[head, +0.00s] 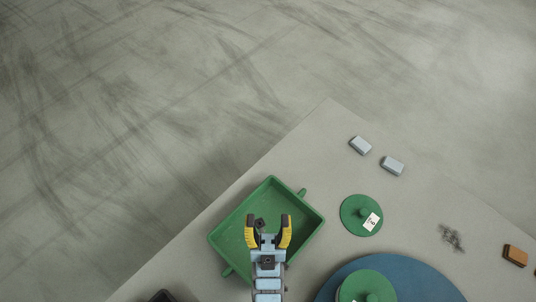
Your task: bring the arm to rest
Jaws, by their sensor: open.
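My gripper (268,232) has black and yellow fingers spread apart, and it appears open. It is over a green tray (296,193) with handles, near the table's left edge. A small dark piece (260,222) shows between the fingers; whether it lies in the tray or belongs to my gripper I cannot tell. My arm comes up from the bottom of the picture and hides part of the tray. I see nothing held in the fingers.
A green round lid (354,222) with a white label lies on the grey table (325,130). Another green disc (352,285) is on a blue round plate (430,283). Open floor (120,100) is beyond.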

